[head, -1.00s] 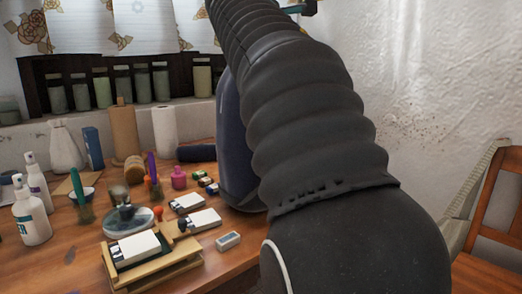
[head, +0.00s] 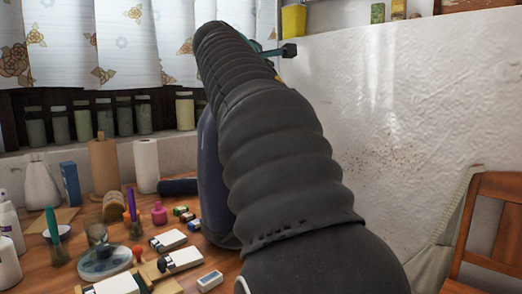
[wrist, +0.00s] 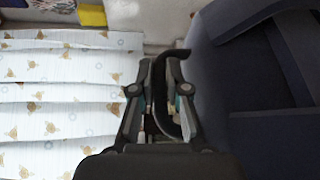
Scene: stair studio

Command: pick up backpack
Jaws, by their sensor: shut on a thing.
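The dark blue backpack (head: 212,190) is upright over the wooden table in the head view, mostly hidden behind my arm. Its lower edge is near the tabletop; I cannot tell whether it touches. In the wrist view the backpack (wrist: 250,85) fills the right side, with a broad strap across it. My gripper (wrist: 160,68) is shut on the backpack's black loop handle, which passes between the fingers. In the head view the gripper is mostly hidden behind the arm.
Bottles, a paper roll (head: 146,165), small boxes and brushes crowd the table (head: 75,265) at left. Jars (head: 124,118) line a shelf beneath a patterned curtain (head: 80,45). A white wall (head: 400,100) stands behind, and a wooden chair (head: 490,225) is at right.

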